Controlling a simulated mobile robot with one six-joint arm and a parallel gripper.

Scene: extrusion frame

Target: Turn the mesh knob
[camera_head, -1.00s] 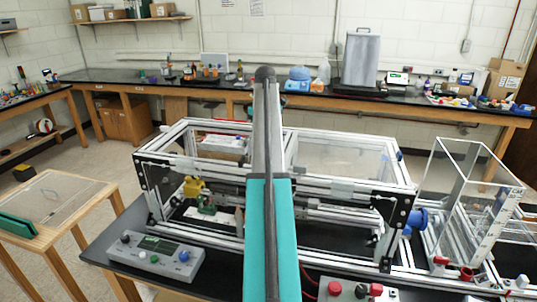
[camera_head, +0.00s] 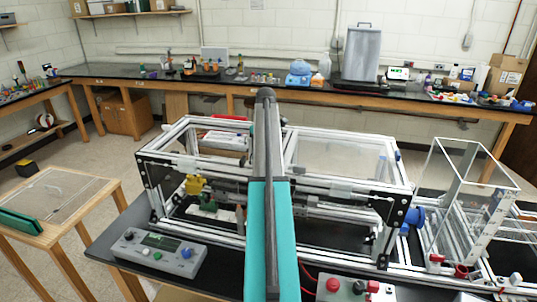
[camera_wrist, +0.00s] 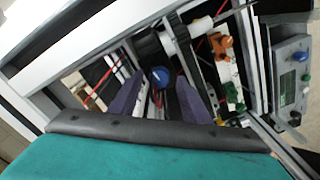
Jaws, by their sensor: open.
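In the wrist view a round blue knob (camera_wrist: 160,76), likely the mesh knob, sits inside the aluminium extrusion frame. My gripper (camera_wrist: 158,82) is open, its two dark purple fingers apart on either side of the knob in the picture. I see no contact, and the depth gap is hard to judge. In the head view the extrusion frame (camera_head: 330,186) stands on the black table, and my arm crosses its middle. My gripper and the knob between its fingers are not visible there. Another blue knob-like part (camera_head: 415,216) sticks out at the frame's right end.
A grey control box (camera_head: 157,254) with knobs stands front left; it also shows in the wrist view (camera_wrist: 291,75). A box with red and black knobs (camera_head: 355,289) lies front right. A clear enclosure (camera_head: 455,200) stands right. Yellow and green parts sit inside the frame at left.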

